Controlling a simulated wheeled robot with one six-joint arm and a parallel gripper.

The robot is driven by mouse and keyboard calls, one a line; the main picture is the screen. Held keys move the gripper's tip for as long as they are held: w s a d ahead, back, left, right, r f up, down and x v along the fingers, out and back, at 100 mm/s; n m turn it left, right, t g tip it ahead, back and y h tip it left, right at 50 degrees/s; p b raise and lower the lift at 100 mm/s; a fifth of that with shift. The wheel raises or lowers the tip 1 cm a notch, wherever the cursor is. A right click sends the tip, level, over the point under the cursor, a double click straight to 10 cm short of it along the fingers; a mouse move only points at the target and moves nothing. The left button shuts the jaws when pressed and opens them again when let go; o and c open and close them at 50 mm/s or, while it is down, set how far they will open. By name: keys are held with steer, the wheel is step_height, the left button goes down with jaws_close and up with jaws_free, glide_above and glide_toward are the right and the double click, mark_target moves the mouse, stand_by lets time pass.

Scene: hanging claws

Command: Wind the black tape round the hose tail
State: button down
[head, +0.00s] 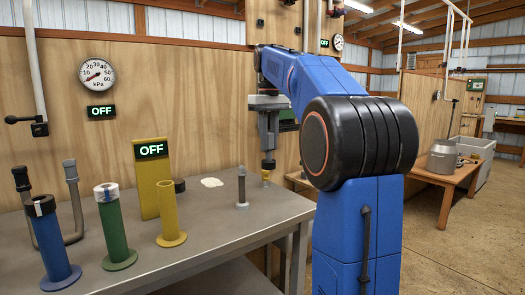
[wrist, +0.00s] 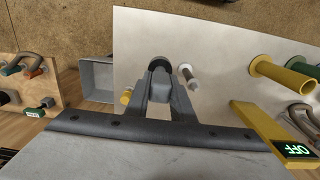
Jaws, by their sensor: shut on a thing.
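My gripper (head: 268,152) points down over the right end of the grey bench. It is shut on a dark round thing that looks like the roll of black tape (wrist: 160,61); the fingers hide part of it. A small brass-coloured fitting (head: 266,177), perhaps the hose tail, is just below the gripper. It also shows left of the fingers in the wrist view (wrist: 126,97). I cannot tell whether tape and fitting touch. A short grey post (head: 241,188) stands upright on the bench to the left; it shows right of the fingers in the wrist view (wrist: 188,78).
A blue post (head: 57,245) with a black ring on top, a green post (head: 115,235) with a white roll, and a bare yellow post (head: 168,212) stand at left. Behind are a yellow OFF sign (head: 152,180) and a grey bent pipe (head: 72,195). The bench (head: 205,235) is clear in front.

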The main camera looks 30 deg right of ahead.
mark_target(267, 161)
steer(key=shift+w+a+r, duration=0.1)
steer(key=shift+a+r, duration=0.1)
steer(key=shift+a, duration=0.05)
steer(key=shift+f, duration=0.1)
steer(key=shift+f, duration=4.45)
steer(key=shift+a, duration=0.1)
steer(key=shift+w+a, duration=0.35)
steer(key=shift+a, duration=0.55)
steer(key=shift+w+a, duration=0.3)
steer(key=shift+a, duration=0.55)
steer(key=shift+w+a, duration=0.2)
steer(key=shift+a, duration=0.3)
steer(key=shift+s+d, duration=0.1)
steer(key=shift+d, duration=0.05)
